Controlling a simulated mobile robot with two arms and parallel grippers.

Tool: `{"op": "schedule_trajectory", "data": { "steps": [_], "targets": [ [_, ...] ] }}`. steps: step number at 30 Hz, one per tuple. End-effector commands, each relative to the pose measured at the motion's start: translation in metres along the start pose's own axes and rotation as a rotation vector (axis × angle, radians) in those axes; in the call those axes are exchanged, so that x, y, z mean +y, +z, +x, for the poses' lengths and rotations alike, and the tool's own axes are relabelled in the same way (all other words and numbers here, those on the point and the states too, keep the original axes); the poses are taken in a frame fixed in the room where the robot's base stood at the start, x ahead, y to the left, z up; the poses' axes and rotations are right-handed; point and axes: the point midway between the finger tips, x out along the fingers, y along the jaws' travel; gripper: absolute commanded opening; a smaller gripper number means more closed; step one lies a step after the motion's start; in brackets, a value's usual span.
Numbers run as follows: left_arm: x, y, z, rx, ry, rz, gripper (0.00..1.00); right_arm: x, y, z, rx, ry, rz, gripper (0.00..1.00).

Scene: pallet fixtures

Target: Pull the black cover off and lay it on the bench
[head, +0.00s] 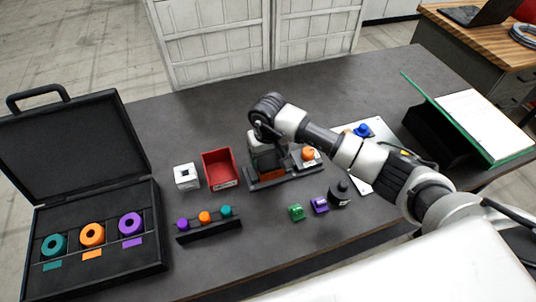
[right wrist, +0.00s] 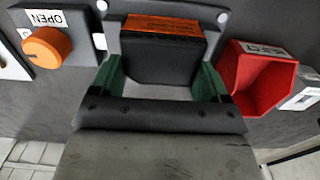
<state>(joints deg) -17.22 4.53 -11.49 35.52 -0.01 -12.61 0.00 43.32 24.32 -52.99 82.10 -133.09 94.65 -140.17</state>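The black cover (right wrist: 165,55) is a dark block with an orange label on its top, seated on a grey fixture (head: 300,173) on the dark bench (head: 150,118). My right gripper (right wrist: 160,85) reaches down to it, with one green-padded finger on each side of the cover. The pads look flush with its sides, but I cannot see whether they press on it. In the head view my right gripper (head: 266,150) hides most of the cover. An orange knob (right wrist: 47,47), marked OPEN, sits beside the cover. My left gripper is in neither view.
A red bin (head: 219,168) and a white block (head: 187,176) stand left of the fixture. A rack of coloured pegs (head: 209,226), green and purple blocks (head: 320,205) and a black weight (head: 340,193) lie in front. An open case (head: 95,238) fills the left end.

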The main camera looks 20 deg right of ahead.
Motion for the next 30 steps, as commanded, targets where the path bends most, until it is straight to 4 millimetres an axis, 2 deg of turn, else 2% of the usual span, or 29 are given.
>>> {"op": "schedule_trajectory", "data": {
  "steps": [1,2,6,9,29,30],
  "targets": [
    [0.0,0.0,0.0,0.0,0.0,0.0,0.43,0.0,0.0,0.0,0.0,0.0,0.0,0.54],
    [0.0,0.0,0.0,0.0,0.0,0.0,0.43,0.0,0.0,0.0,0.0,0.0,0.0,0.73],
    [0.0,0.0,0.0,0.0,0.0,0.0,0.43,0.0,0.0,0.0,0.0,0.0,0.0,0.52],
    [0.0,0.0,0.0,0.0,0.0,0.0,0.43,0.0,0.0,-0.001,0.0,0.0,0.0,0.4],
    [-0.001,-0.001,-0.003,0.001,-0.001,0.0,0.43,0.001,-0.002,-0.012,0.007,-0.001,0.001,0.4],
    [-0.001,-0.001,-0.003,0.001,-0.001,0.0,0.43,0.001,-0.003,-0.013,0.008,-0.002,0.001,0.35]
  ]
}}
